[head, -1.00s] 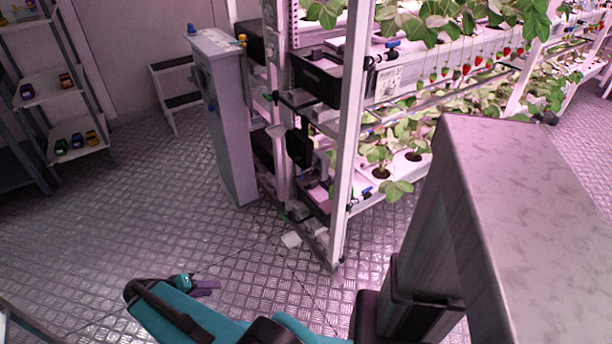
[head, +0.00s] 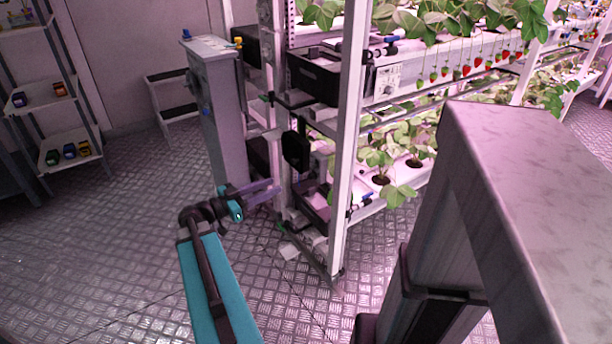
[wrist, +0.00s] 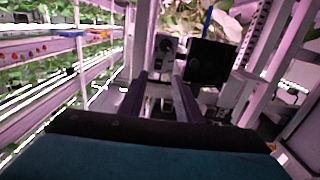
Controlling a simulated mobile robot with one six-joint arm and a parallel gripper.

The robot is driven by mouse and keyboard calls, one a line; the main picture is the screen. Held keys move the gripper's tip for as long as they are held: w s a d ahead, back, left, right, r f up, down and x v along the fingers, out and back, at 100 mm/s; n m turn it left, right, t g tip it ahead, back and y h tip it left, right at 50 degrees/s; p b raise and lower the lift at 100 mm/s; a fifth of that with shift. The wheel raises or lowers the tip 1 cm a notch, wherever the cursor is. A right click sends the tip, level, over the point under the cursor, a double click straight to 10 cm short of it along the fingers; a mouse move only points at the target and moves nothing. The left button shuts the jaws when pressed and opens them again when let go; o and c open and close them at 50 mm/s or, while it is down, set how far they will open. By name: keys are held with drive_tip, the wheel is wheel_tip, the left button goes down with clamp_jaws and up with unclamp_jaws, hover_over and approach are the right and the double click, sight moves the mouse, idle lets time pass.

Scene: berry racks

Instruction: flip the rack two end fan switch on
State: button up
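The rack (head: 345,150) stands in the middle of the head view. A black fan (head: 296,148) is on its near end; a black square unit, likely this fan, shows in the wrist view (wrist: 208,62). Left of it in the wrist view is a grey box (wrist: 165,46) with dark round parts, probably the switch box. I cannot tell its switch position. My gripper (head: 268,190) is in front of the rack end, left of and lower than the fan. In the wrist view its two purple fingers (wrist: 159,100) are apart with nothing between them, pointing towards the box.
A grey cabinet (head: 218,120) stands close behind and left of my gripper. Black bins (head: 315,78) and planted shelves fill the rack. The metal floor on the left is clear.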

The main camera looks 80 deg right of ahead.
sight(314, 167)
drive_tip(key=shift+s+d+r, duration=0.1)
drive_tip(key=shift+s+r, duration=0.05)
drive_tip(key=shift+r, duration=0.05)
drive_tip(key=shift+s+d, duration=0.1)
drive_tip(key=x, duration=1.3)
drive_tip(key=shift+s+d, duration=0.15)
drive_tip(key=shift+s, duration=0.05)
